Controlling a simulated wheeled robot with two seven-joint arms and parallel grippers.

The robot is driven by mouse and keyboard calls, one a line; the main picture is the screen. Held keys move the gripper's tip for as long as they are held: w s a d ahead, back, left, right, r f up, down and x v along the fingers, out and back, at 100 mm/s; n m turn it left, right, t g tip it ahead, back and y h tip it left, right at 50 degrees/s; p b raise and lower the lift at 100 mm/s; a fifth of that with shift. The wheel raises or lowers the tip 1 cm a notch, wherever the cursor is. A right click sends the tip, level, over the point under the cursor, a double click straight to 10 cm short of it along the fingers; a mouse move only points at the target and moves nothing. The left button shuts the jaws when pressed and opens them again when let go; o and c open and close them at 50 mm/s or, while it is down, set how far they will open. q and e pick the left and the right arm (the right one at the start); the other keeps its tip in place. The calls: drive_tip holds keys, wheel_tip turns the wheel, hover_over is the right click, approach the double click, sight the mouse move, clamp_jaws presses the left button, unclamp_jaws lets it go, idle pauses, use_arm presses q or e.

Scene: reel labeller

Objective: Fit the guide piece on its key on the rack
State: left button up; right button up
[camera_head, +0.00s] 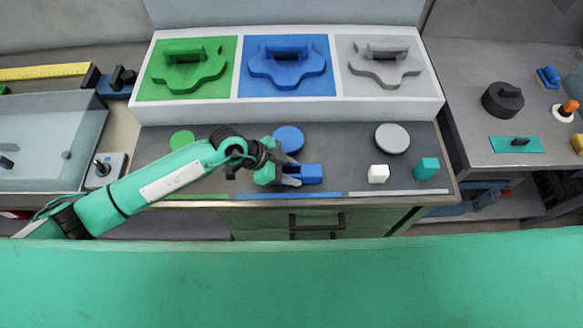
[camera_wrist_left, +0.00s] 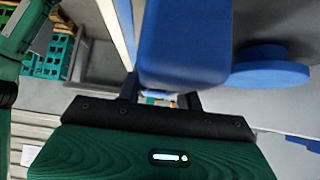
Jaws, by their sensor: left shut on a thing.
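My left gripper (camera_head: 290,177) is shut on a blue block-shaped piece (camera_head: 311,173), low over the front of the grey worktop. In the left wrist view the blue piece (camera_wrist_left: 185,45) fills the space beyond the gripper (camera_wrist_left: 165,98) and hides most of the fingertips. The white-framed rack (camera_head: 441,105) stands behind, with a green panel (camera_head: 146,92), a blue panel (camera_head: 327,89) and a grey panel (camera_head: 412,87). Each panel bears a wavy raised shape of its own colour with an upright part. My right gripper is not in view.
Green (camera_head: 182,140), blue (camera_head: 289,138) and grey (camera_head: 392,138) discs lie below the rack. The blue disc (camera_wrist_left: 270,68) is beside the held piece. A white cube (camera_head: 378,173) and a teal cube (camera_head: 427,168) stand right. A tray (camera_head: 45,181) lies left.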

use_arm(q)
drive_tip(key=shift+f, duration=0.65)
drive_tip(key=o, duration=1.2)
drive_tip(key=b+v, duration=0.2)
drive_tip(key=v, duration=1)
drive_tip(key=shift+a+r+b, duration=0.15)
drive_tip(key=shift+a+b, duration=0.1)
drive_tip(key=shift+b, duration=0.15)
drive_tip(key=shift+a+r, duration=0.4)
drive_tip(key=shift+r, duration=0.1)
